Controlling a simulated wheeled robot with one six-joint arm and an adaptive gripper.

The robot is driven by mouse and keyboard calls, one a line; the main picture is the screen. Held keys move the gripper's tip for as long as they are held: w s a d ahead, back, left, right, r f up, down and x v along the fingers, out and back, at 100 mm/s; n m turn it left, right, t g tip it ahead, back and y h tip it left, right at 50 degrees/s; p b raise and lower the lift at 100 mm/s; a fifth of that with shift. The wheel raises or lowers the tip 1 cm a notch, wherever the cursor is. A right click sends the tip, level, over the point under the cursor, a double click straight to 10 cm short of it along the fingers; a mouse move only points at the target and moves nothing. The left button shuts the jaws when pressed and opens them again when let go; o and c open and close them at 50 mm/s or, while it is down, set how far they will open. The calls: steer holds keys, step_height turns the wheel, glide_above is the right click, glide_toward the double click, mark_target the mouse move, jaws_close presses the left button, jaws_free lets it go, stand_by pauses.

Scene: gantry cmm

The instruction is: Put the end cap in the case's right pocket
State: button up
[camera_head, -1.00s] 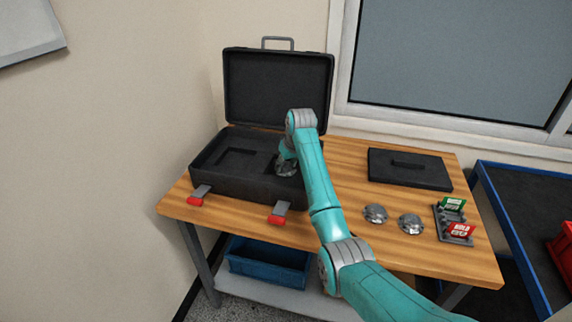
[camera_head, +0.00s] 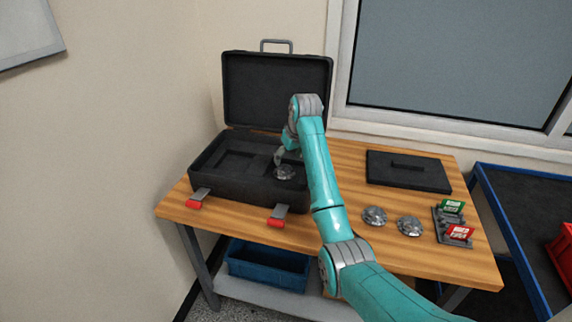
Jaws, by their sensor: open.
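The open black case (camera_head: 232,186) stands on the left of the wooden table with its lid (camera_head: 277,90) raised at the back. A grey metal end cap (camera_head: 285,173) lies in the right part of the case, at its right pocket. My gripper (camera_head: 285,160) is open just above and behind the end cap, apart from it as far as I can see. My arm hides the right edge of the case. Two similar round metal caps lie on the table to the right, one nearer the case (camera_head: 374,215) and one further right (camera_head: 409,226).
A black panel with a handle (camera_head: 408,171) lies at the back right of the table (camera_head: 340,238). A small rack with green and red tags (camera_head: 452,226) stands at the right edge. The case's red-tipped latches (camera_head: 198,200) hang at its front. A window is behind.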

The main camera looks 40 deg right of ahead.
steer(key=v, duration=0.5)
steer(key=shift+r, duration=0.25)
steer(key=shift+s, duration=0.1)
